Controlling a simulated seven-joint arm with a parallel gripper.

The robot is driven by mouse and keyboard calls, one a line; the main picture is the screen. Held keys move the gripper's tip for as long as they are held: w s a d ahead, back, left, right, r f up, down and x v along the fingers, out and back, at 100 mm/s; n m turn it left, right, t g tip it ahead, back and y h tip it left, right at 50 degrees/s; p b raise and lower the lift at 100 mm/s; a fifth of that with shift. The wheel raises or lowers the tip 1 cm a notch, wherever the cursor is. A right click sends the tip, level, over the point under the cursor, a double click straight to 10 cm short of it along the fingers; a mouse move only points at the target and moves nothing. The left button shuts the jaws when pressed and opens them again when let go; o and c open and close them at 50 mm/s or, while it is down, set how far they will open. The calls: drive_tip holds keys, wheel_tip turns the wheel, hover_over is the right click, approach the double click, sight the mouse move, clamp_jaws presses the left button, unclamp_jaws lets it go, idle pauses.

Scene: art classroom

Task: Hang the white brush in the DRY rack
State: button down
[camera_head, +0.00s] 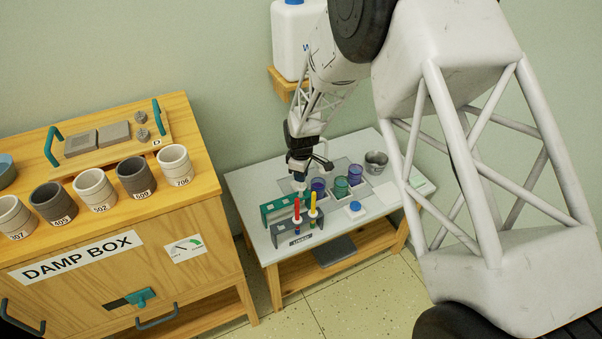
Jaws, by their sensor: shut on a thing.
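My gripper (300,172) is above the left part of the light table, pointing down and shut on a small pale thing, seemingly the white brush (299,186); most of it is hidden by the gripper. A green rack (270,213) stands just below and left of the gripper. In front of it is a dark grey rack (284,238) with a small label too small to read for sure. A red brush (297,212) and a yellow brush (313,203) stand upright at the grey rack. I cannot read a DRY label on either rack.
Purple and teal jars (341,187) stand right of the gripper, with a metal cup (376,162) behind. A blue-topped item (355,207) lies in front. A white jug (293,45) sits on a wall shelf. The damp box (120,250) with several pots is at left.

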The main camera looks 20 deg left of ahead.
sight(301, 187)
drive_tip(key=shift+f, duration=1.6)
drive_tip(key=shift+c, duration=2.3)
unclamp_jaws()
drive_tip(key=shift+r, duration=0.15)
drive_tip(key=shift+r, duration=3.85)
